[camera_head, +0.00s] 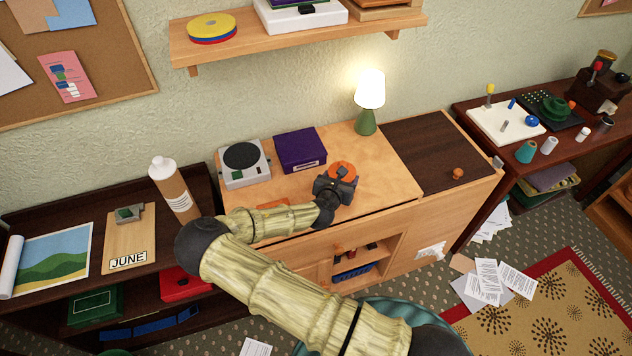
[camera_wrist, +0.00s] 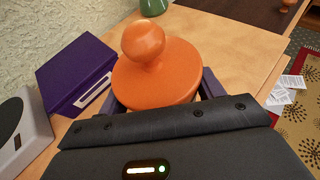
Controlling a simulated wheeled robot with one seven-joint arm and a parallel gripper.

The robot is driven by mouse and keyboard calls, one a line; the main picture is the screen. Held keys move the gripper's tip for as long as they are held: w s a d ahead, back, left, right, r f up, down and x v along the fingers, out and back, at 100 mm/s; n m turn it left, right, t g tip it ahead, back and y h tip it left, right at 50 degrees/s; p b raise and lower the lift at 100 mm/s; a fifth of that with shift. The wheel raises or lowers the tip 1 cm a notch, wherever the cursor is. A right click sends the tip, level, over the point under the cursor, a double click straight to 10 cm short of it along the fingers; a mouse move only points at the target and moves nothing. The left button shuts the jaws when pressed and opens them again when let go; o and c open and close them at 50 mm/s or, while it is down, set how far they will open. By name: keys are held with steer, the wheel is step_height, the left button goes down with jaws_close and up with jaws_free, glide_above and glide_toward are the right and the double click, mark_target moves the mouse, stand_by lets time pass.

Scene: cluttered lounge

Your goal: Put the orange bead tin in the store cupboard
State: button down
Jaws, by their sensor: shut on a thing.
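The orange bead tin (camera_wrist: 172,72), round with a ball knob on top, sits between the two fingers of my gripper (camera_wrist: 163,97) in the wrist view. My gripper is shut on it. In the head view the orange tin (camera_head: 343,168) shows just beyond my gripper (camera_head: 338,183), over the pale wooden top. Whether it touches the top I cannot tell. The pale wooden cupboard (camera_head: 400,232) stands below, with a dark panel (camera_head: 425,150) bearing a small orange-brown knob (camera_head: 458,174) on its top right. An open front compartment shows shelf items.
A purple box (camera_head: 300,150) and a grey device with a black disc (camera_head: 244,163) stand left of my gripper. A lit lamp (camera_head: 368,100) stands behind it. Another flat orange thing (camera_head: 272,205) is partly hidden by my arm. A wall shelf (camera_head: 300,40) hangs above.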

mark_target(351, 177)
steer(key=a+b, duration=0.1)
steer(key=w+a+f+m+h+b, duration=0.1)
steer(key=a+b, duration=0.1)
steer(key=shift+w+f+m+g+h, duration=0.2)
steer(key=shift+f+m+g+h, duration=0.1)
steer(key=shift+f+g+h, duration=0.1)
steer(key=shift+a+r+m+g+h+b, duration=0.2)
steer(key=shift+a+m+g+h+b, duration=0.15)
steer(key=shift+b, duration=0.5)
steer(key=shift+s+d+r+m+g+h+b, duration=0.25)
steer(key=shift+s+d+m+h+b, duration=0.25)
steer(key=shift+b, duration=0.4)
steer(key=shift+s+d+m+g+h+b, duration=0.2)
steer(key=shift+d+m+h+b, duration=0.15)
steer(key=shift+d, duration=0.4)
steer(key=shift+s+d+m+g+h+b, duration=0.1)
steer(key=shift+d+m+g+b, duration=0.1)
steer(key=shift+d+b, duration=0.35)
steer(key=shift+d+r+m, duration=0.1)
steer(key=shift+d+m, duration=0.2)
steer(key=shift+d, duration=0.7)
steer(key=shift+w+d+r+g+b, duration=0.2)
steer(key=shift+w+d+g+b, duration=0.1)
steer(key=shift+d+b, duration=0.35)
steer(key=w+d+r+b, duration=0.2)
steer(key=w+r, duration=0.1)
steer(key=r, duration=0.5)
steer(key=shift+w+d+h+b, duration=0.35)
steer(key=shift+w+d+h, duration=0.05)
